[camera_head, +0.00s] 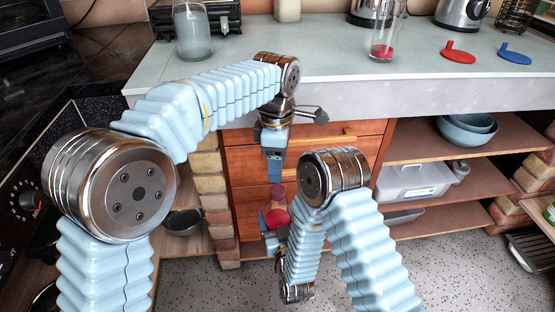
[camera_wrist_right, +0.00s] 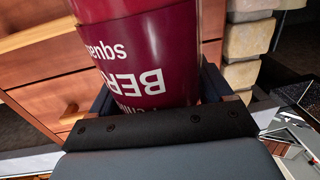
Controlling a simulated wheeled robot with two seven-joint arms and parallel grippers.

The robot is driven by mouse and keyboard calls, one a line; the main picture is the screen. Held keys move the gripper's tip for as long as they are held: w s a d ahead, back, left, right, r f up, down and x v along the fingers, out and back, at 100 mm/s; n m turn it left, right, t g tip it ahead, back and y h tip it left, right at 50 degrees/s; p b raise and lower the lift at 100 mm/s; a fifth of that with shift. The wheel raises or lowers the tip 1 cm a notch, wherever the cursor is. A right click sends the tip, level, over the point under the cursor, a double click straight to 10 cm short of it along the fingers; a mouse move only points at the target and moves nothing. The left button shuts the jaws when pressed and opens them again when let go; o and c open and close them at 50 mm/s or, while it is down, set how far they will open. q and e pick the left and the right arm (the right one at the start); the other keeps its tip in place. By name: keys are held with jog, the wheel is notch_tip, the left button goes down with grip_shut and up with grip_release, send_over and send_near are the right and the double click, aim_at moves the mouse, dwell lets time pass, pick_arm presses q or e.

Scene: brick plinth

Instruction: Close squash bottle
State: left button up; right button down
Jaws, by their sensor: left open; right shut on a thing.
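A dark red squash bottle (camera_wrist_right: 130,50) with white lettering fills the middle of the right wrist view. The lettering appears upside down there. My right gripper (camera_head: 271,222) is shut on the bottle, with its dark fingers on either side of it. In the head view the bottle (camera_head: 276,217) shows small, in front of the wooden drawers and below counter height. My left gripper (camera_head: 274,172) is open, pointing down just above the bottle's top. Whether it touches the bottle, and whether a cap sits on the bottle, I cannot tell.
A pale counter (camera_head: 340,65) runs behind my arms.

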aim_at(277, 189)
pick_arm(q)
jog(key=n, duration=0.3)
jog(key=shift+r, duration=0.2)
jog(key=shift+f, duration=4.05)
